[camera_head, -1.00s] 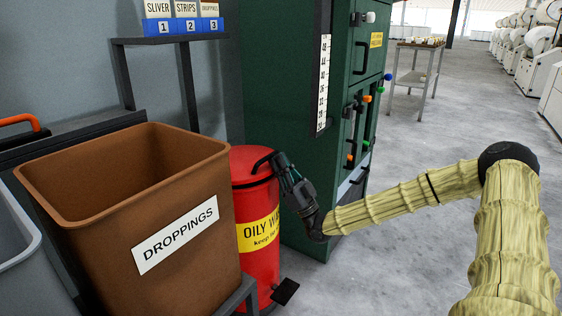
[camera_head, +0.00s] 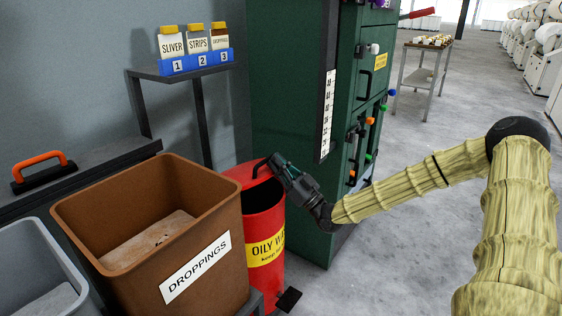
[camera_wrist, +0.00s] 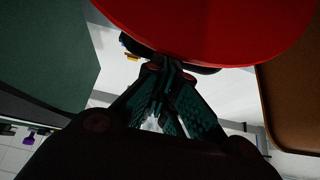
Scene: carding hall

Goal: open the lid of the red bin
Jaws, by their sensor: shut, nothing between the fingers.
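The red bin (camera_head: 265,228) with a yellow "OILY WA…" label stands between the brown droppings bin and the green cabinet. Its red lid (camera_head: 240,174) is tilted up, and dark interior shows below it at the rim. The lid also fills the top of the wrist view (camera_wrist: 215,22). A black handle (camera_head: 260,168) sits on the lid. My gripper (camera_head: 274,163) is at the handle, fingers shut with nothing between them. In the wrist view, the fingertips (camera_wrist: 168,68) are just below the lid's edge; exact contact is unclear. A black pedal (camera_head: 289,299) is at the bin's foot.
The brown droppings bin (camera_head: 150,240) stands close on the left, with a grey bin (camera_head: 40,240) beyond. A shelf with numbered jars (camera_head: 195,62) is behind. The green cabinet (camera_head: 290,90) with knobs and levers stands close on the right.

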